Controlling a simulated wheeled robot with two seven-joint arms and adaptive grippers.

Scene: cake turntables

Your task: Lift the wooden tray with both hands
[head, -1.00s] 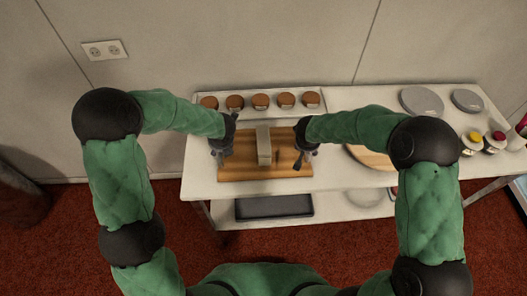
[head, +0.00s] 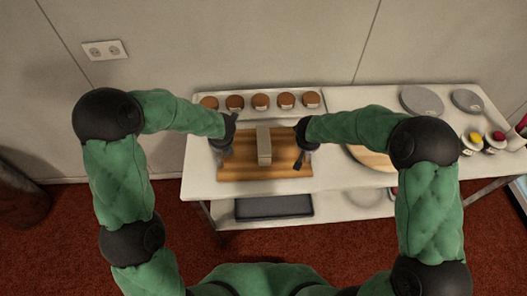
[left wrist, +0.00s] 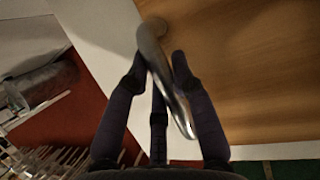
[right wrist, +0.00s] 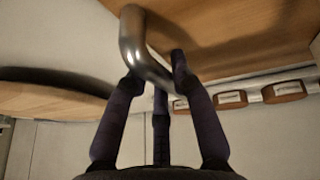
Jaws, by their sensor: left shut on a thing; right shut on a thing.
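The wooden tray (head: 240,170) is on the left part of the white table, with a pale upright block (head: 264,146) at its middle. My left gripper (head: 224,151) is at its left end, shut on a curved metal handle (left wrist: 152,48). My right gripper (head: 303,156) is at its right end, shut on the other metal handle (right wrist: 133,42). The tray's wood also shows in the left wrist view (left wrist: 250,70) and the right wrist view (right wrist: 235,30). The tray looks level. I cannot tell whether it touches the table.
Several brown round pieces (head: 260,101) stand in a white holder (head: 215,115) behind the tray. A round wooden board (head: 370,158) lies to the right, partly behind my right arm. Grey discs (head: 421,101) and capped jars (head: 473,143) are farther right. A dark pan (head: 273,206) is on the lower shelf.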

